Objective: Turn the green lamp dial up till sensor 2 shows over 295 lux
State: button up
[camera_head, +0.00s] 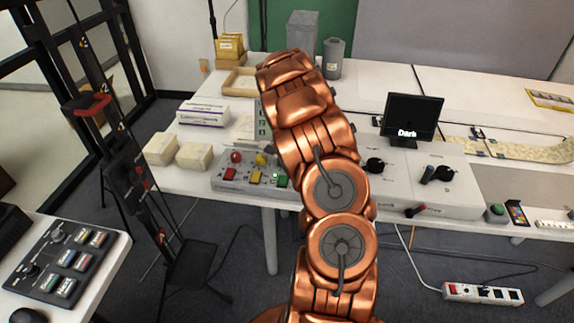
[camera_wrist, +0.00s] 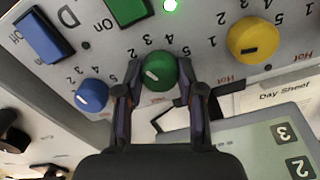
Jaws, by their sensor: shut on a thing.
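The green dial (camera_wrist: 158,70) sits on the grey control panel (camera_wrist: 200,60) in the wrist view, with a pale pointer mark and a printed number scale around it. My gripper (camera_wrist: 160,88) has one finger on each side of the dial and is shut on it. A lit green lamp (camera_wrist: 170,5) shows above it. The sensor display (camera_wrist: 270,150) shows rows labelled 2 and 3 at lower right; no lux reading is visible in this view. In the head view, its part (camera_head: 262,125) beside my arm is too small to read. My arm hides the green dial and gripper there.
Yellow (camera_wrist: 253,40) and blue (camera_wrist: 91,95) dials flank the green one. A blue button (camera_wrist: 42,38) and a green button (camera_wrist: 127,10) lie above. In the head view, a black screen (camera_head: 412,115) reads "Dark", and cream boxes (camera_head: 190,155) stand left of the panel.

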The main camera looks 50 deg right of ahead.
jog(key=shift+m+b, duration=1.05)
jog(key=shift+m, duration=1.25)
jog(key=o, duration=1.1)
jog(key=shift+o, duration=0.2)
notch_tip(320, 180, up, 12)
